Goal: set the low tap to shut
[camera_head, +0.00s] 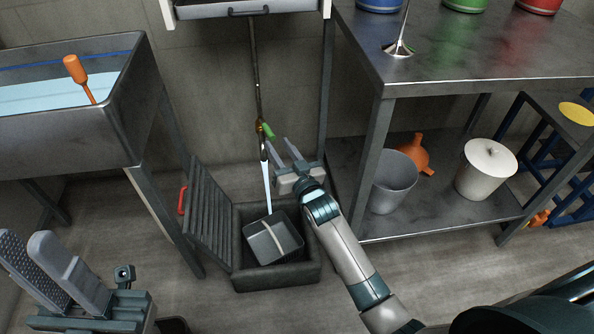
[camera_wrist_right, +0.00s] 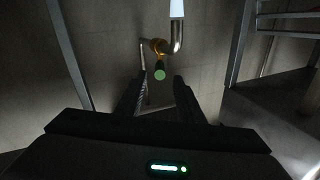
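The low tap (camera_head: 261,128) sits on a thin vertical pipe, and its green handle (camera_head: 268,130) shows beside it. A pale stream of water (camera_head: 267,186) runs from the spout into a grey square bucket (camera_head: 289,238). My right gripper (camera_head: 280,145) is open just right of and below the handle. In the right wrist view the green handle end (camera_wrist_right: 160,75) lies between and ahead of the open fingers (camera_wrist_right: 157,82), with no contact visible. The brass tap body (camera_wrist_right: 158,46) and bent spout (camera_wrist_right: 177,38) are behind it. My left gripper (camera_head: 26,236) is open and empty at lower left.
The bucket stands in a dark floor pit (camera_head: 277,279) with a slatted grate (camera_head: 209,215) leaning open. A metal tank (camera_head: 125,110) holds liquid at left. A steel table (camera_head: 470,62) at right has a grey bucket (camera_head: 393,185), orange funnel (camera_head: 416,150) and lidded white pail (camera_head: 484,175) underneath.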

